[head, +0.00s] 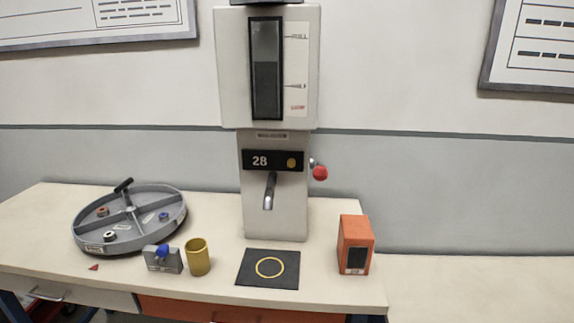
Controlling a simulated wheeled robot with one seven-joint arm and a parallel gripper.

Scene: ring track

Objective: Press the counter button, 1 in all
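No part is labelled clearly as the counter button. A tall grey dispenser (275,215) stands at the back of the bench with a dark display panel (254,167) reading 28. A round gold button (291,162) sits at the panel's right end. A red ball knob (320,173) sticks out at the dispenser's right side. A small grey box (155,264) with a blue round top (162,251) stands at the front left of the bench; its lettering is too small to read. My gripper is not in view.
A round grey sectioned tray (82,240) with small parts lies at left. A yellow cup (198,258) stands beside the small box. A black mat (287,280) with a yellow ring lies before the dispenser. An orange box (355,228) stands at right. The lower right counter (470,285) is clear.

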